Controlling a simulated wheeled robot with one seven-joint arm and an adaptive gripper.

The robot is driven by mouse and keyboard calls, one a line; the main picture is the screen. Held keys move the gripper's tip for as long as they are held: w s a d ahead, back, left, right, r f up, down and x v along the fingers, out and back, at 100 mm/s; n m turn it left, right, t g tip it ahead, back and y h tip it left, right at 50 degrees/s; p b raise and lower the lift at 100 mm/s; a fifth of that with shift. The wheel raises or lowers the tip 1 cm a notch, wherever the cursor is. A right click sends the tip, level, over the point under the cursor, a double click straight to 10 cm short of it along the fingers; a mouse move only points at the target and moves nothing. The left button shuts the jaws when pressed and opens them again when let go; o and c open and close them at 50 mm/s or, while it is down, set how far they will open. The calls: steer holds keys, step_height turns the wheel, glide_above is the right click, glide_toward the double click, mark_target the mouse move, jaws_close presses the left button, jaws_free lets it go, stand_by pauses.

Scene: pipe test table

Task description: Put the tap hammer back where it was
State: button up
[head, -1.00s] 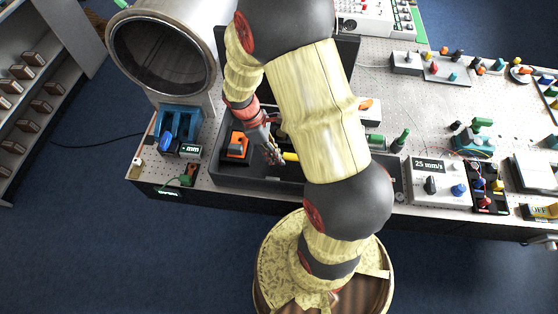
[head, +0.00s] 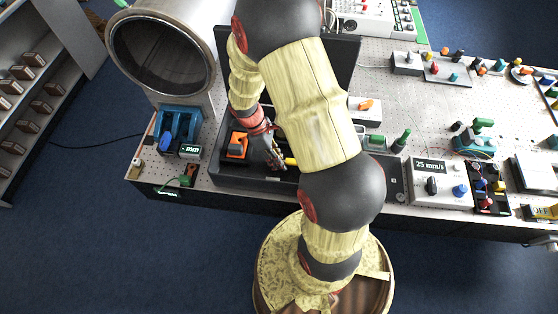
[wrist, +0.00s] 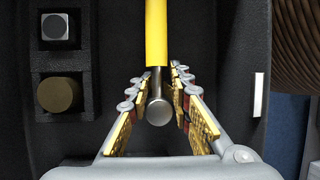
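The tap hammer shows in the wrist view as a yellow handle (wrist: 156,32) with a cylindrical metal head (wrist: 159,110). In the head view a short piece of its yellow handle (head: 290,161) shows beside my gripper; my arm hides the rest. My gripper (wrist: 160,82) is over the black case (head: 232,174), with its fingers on both sides of the hammer's head and neck. Dark gaps show between the head and the gold finger pads, so the gripper looks open around it. I cannot tell whether the hammer rests in a slot.
In the wrist view a metal cube (wrist: 55,27) and a brass cylinder (wrist: 59,94) sit in recesses left of the hammer. An orange tool (head: 237,145) lies at the case's left. A blue device (head: 178,124) and a large metal pipe (head: 196,80) stand farther left.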

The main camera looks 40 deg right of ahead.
steer(key=o, duration=0.3)
steer(key=shift+o, duration=0.2)
steer(key=shift+r, duration=0.25)
steer(key=p+v, duration=0.1)
steer(key=v, duration=1.1)
steer(key=s+a+r+m+t, duration=0.3)
steer(key=a+r, duration=0.1)
steer(key=r, duration=0.4)
steer(key=s+a+r+m+t+y, duration=0.1)
steer(key=s+a+r+m+t, duration=0.2)
steer(key=a+r, duration=0.2)
steer(key=s+a+r+m+t, duration=0.2)
steer(key=s+a+r+t, duration=0.2)
steer(key=r, duration=0.6)
steer(key=shift+a+r+m+y, duration=0.25)
steer(key=shift+r+m+y, duration=0.1)
steer(key=shift+m+y, duration=0.05)
